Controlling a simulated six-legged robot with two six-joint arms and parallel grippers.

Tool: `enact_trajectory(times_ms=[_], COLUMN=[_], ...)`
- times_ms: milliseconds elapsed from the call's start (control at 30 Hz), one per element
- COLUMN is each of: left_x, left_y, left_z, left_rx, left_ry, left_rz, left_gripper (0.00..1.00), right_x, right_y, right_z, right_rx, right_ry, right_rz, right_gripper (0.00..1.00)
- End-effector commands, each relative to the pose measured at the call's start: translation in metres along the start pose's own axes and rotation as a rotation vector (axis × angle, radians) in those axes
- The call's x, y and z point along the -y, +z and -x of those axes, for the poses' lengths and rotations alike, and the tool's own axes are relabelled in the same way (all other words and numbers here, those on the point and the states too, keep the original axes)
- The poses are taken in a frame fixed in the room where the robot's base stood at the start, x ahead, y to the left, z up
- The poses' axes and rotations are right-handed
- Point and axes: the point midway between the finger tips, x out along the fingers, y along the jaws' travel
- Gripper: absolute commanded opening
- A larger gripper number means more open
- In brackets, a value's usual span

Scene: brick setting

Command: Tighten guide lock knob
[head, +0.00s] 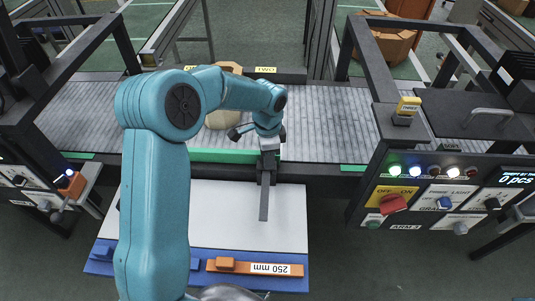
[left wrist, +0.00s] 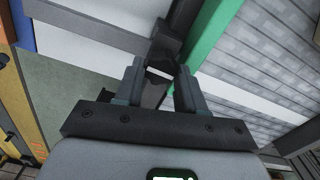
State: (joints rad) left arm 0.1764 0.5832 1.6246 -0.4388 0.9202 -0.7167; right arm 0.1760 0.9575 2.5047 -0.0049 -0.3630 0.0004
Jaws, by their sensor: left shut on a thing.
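My left gripper (left wrist: 160,70) is shut on a dark piece, the guide lock knob (left wrist: 153,92), which shows between its two grey fingers in the left wrist view. In the head view my left arm reaches over to the near edge of the conveyor, and its wrist hides most of the knob and fingers. The green guide rail (head: 220,156) runs along the belt's near side; it also shows in the left wrist view (left wrist: 204,45). A dark grey bar (head: 264,203) extends from below the wrist over the white board. My right gripper is not in view.
The grey roller conveyor (head: 325,120) runs across, with a tan object (head: 217,119) partly behind my arm. A control panel (head: 435,200) with a red switch stands at right. On the blue-edged white board (head: 220,225) lies an orange gauge marked 250 mm (head: 240,268).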

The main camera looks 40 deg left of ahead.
Motion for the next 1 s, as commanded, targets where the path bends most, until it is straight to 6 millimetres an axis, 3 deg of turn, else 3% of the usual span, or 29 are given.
enact_trajectory(times_ms=[500, 1000], left_x=[0.0011, 0.0008], left_y=[-0.0020, -0.0020], left_z=[0.0035, 0.0034], left_rx=[-0.007, -0.007], left_ry=[-0.011, -0.012], left_rz=[-0.348, -0.424], left_gripper=[0.09, 0.09], right_x=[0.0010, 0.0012], right_y=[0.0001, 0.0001], right_z=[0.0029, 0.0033], right_rx=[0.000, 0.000], right_ry=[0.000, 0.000], right_rz=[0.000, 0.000], right_gripper=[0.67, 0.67])
